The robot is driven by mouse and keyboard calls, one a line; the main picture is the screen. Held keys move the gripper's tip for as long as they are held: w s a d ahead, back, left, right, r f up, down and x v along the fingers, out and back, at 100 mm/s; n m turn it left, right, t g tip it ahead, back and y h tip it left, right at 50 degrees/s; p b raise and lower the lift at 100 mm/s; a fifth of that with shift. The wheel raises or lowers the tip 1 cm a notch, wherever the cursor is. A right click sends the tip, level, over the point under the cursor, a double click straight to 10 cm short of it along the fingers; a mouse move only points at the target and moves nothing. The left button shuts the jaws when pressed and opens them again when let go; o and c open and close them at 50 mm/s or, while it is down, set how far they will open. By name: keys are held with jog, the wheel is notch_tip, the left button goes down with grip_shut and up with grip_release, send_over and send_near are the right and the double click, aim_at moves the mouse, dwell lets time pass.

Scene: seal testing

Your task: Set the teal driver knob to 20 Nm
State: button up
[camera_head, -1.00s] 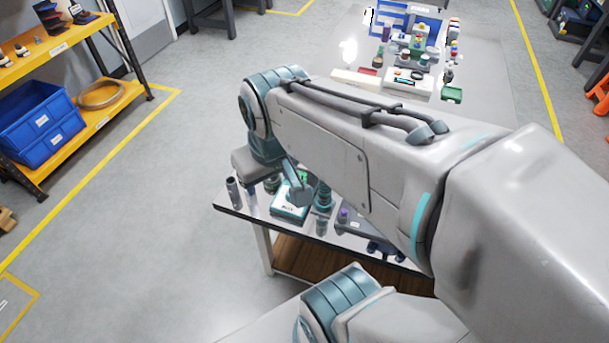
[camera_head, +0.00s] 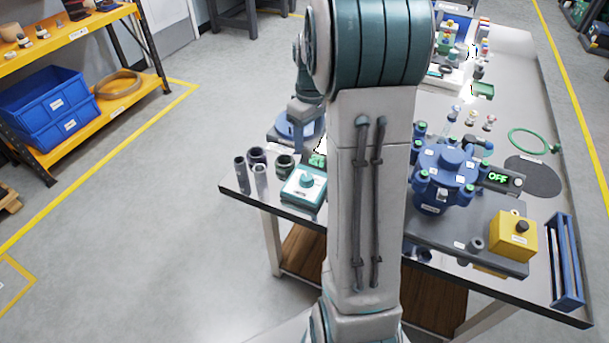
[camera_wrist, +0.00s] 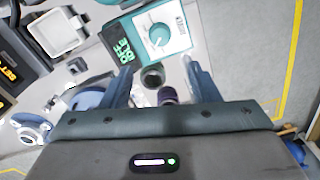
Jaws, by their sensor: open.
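The teal driver box (camera_head: 296,195) sits near the left front edge of the table, with its round teal knob (camera_head: 309,180) on its pale top face. In the wrist view, the knob (camera_wrist: 158,36) lies just beyond my gripper (camera_wrist: 157,70), and a white pointer mark shows on it. A green-lit display (camera_wrist: 123,52) is beside the knob, its text too blurred to read surely. My gripper's two fingers are apart with nothing held between them. They are clear of the knob. In the head view my arm covers part of the table beside the box.
Several dark and grey cylinders (camera_head: 240,174) stand left of the box, close to the table edge. A blue multi-port fixture (camera_head: 443,172), a yellow button box (camera_head: 513,236) and a blue rack (camera_head: 566,262) stand on the right. A black mat (camera_head: 533,177) lies behind them.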

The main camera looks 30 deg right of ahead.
aim_at(307, 176)
jog(key=f, duration=1.3)
jog(key=shift+s+a+f, duration=0.1)
jog(key=shift+a+f, duration=0.2)
jog(key=shift+f, duration=0.05)
jog(key=c, duration=1)
